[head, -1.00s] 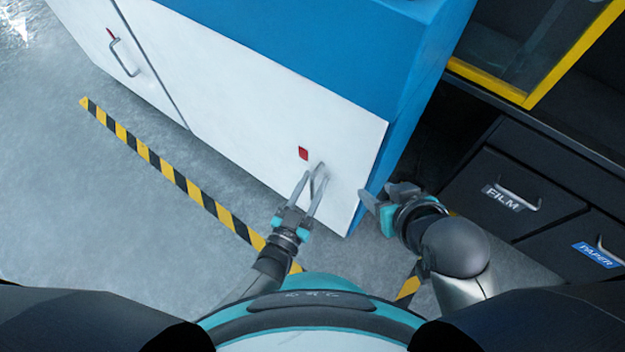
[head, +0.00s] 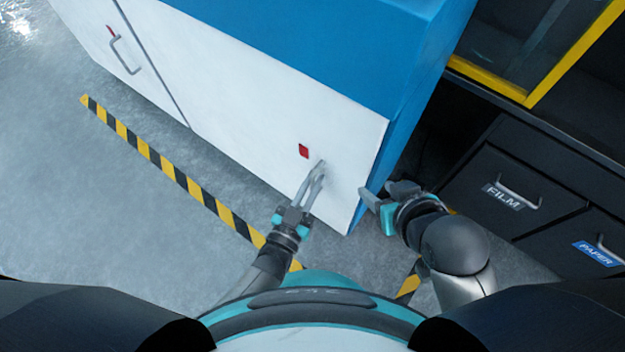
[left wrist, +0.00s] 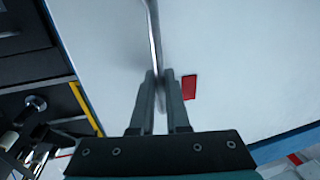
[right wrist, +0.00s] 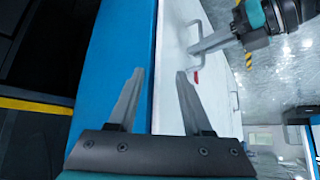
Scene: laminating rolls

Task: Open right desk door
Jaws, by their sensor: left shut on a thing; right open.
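The right desk door (head: 265,115) is a white panel under the blue top, with a small red mark (head: 303,151) near its handle. It looks closed, flush with the desk front. My left gripper (head: 315,180) is shut on the door's grey bar handle (head: 322,165), whose lower part the fingers hide. In the left wrist view the handle (left wrist: 155,40) runs between the fingertips (left wrist: 161,74). My right gripper (head: 381,194) is open and empty beside the desk's right corner. In the right wrist view its fingers (right wrist: 160,72) stand apart in front of the blue side and white front edge.
The left door (head: 85,40) with its own handle (head: 124,56) is further left. A black cabinet with FILM (head: 530,180) and PAPER (head: 590,240) drawers stands at right. Yellow-black tape (head: 165,168) marks the floor. The grey floor at left is clear.

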